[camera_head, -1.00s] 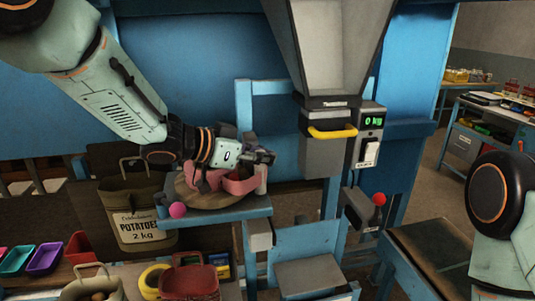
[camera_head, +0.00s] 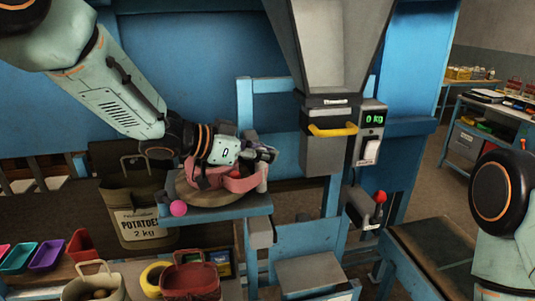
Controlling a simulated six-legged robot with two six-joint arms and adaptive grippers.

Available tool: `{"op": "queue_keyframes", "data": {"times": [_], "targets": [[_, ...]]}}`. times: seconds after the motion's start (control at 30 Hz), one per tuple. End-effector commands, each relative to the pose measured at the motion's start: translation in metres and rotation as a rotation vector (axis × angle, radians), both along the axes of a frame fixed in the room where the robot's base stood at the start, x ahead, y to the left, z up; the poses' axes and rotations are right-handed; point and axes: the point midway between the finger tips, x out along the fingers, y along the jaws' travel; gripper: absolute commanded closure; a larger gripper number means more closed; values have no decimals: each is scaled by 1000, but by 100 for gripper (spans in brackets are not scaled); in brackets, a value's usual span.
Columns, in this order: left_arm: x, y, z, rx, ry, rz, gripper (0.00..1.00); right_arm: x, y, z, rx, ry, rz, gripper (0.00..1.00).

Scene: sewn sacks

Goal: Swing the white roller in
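The white roller (camera_head: 262,181) is a short pale upright cylinder at the right edge of a round brown turntable (camera_head: 190,198).
A pink ball knob (camera_head: 179,208) sits at the turntable's front left. A potato sack (camera_head: 142,213) stands to the left. A hopper with a yellow handle (camera_head: 332,130) and a scale reading 0 kg (camera_head: 371,120) are to the right. A red-knobbed lever (camera_head: 380,197) stands below.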

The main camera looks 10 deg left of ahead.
Motion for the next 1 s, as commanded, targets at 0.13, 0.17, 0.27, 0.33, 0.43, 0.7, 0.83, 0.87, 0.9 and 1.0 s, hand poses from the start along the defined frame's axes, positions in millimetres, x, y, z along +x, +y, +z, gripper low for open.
{"op": "queue_keyframes", "data": {"times": [0.13, 0.17, 0.27, 0.33, 0.43, 0.7, 0.83, 0.87, 0.9, 1.0], "targets": [[0, 0, -1, 0, 1, 0, 67, 0, 0, 0, 0, 0, 0, 60], [0, 0, -1, 0, 1, 0, 64, 0, 0, 0, 0, 0, 0, 60], [0, 0, -1, 1, 3, 1, 56, 0, 0, 0, 0, 0, 0, 60], [0, 0, -2, 1, 3, 1, 53, 0, 0, 0, 0, 0, 0, 60], [0, 0, -2, 2, 4, 1, 53, 0, 0, 0, 0, 0, 0, 60], [-4, 6, 2, 1, 3, 3, 53, 0, 0, 0, 0, 0, 0, 60], [-14, 22, 10, -2, 3, 6, 53, 0, 0, 0, 0, 0, 0, 60], [-17, 25, 12, -3, 3, 4, 53, 0, 0, 0, 0, 0, 0, 60], [-21, 31, 16, -3, 3, 6, 53, 0, 0, 0, 0, 0, 0, 60], [-30, 44, 22, -4, 2, 5, 53, 0, 0, 0, 0, 0, 0, 60]]}}
